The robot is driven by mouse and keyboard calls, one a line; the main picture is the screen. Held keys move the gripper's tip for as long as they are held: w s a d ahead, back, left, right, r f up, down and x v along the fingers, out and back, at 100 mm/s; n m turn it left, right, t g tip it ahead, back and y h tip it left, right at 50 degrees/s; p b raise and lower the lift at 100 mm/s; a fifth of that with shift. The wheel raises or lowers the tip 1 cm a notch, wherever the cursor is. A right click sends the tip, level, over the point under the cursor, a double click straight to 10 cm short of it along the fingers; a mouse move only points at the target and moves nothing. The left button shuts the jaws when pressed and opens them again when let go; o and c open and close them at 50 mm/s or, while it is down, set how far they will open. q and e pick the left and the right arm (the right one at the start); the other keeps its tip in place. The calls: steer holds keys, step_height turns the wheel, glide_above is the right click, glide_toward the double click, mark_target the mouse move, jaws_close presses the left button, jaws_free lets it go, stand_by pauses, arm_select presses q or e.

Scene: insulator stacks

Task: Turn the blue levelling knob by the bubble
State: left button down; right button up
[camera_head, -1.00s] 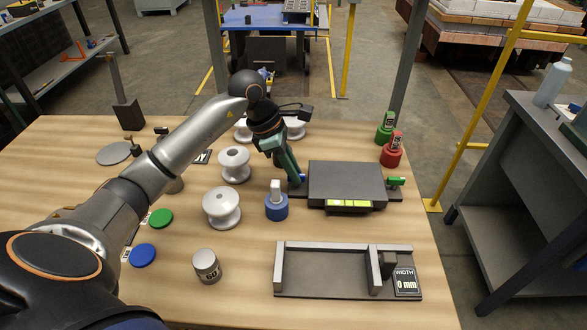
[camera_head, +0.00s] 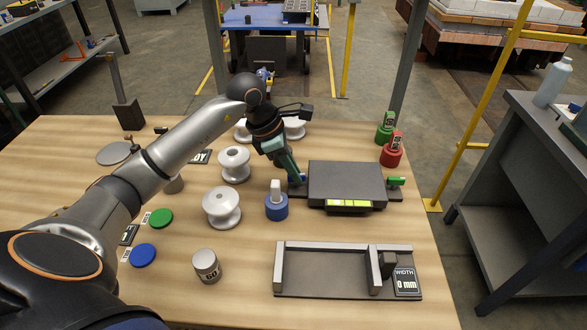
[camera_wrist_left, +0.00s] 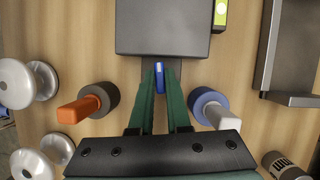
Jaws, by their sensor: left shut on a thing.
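The dark grey levelling block (camera_head: 345,180) sits on the wooden table, with a lime-green bubble vial (camera_head: 349,204) on its front edge. The vial's end also shows in the left wrist view (camera_wrist_left: 221,14). The blue levelling knob (camera_wrist_left: 159,73) sticks out from the block's left side; in the head view it is mostly covered by my fingers. My left gripper (camera_head: 296,177) reaches down from the upper left. Its green fingers (camera_wrist_left: 160,78) are shut on the blue knob, one on each side. A green knob (camera_head: 396,182) is at the block's right side. My right gripper is not in view.
A blue-based weight (camera_head: 277,207) stands close in front of my left gripper. White spools (camera_head: 222,207) stand to the left. An orange-handled piece (camera_wrist_left: 85,106) is beside my fingers. A grey width gauge (camera_head: 330,285) lies in front. Red (camera_head: 391,155) and green pieces stand behind right.

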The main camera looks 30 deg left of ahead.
arm_select(q)
steer(key=n+y, duration=0.1)
steer(key=n, duration=0.1)
steer(key=n+t, duration=0.1)
steer(key=n, duration=0.2)
steer(key=shift+d+y, duration=0.1)
steer(key=shift+y, duration=0.3)
steer(key=n+y, duration=0.1)
steer(key=n, duration=0.4)
steer(key=shift+s+d+t+y+b, duration=0.1)
steer(key=shift+d+t+y+b, duration=0.05)
steer(key=shift+t+y+b, duration=0.25)
steer(key=shift+n, duration=0.4)
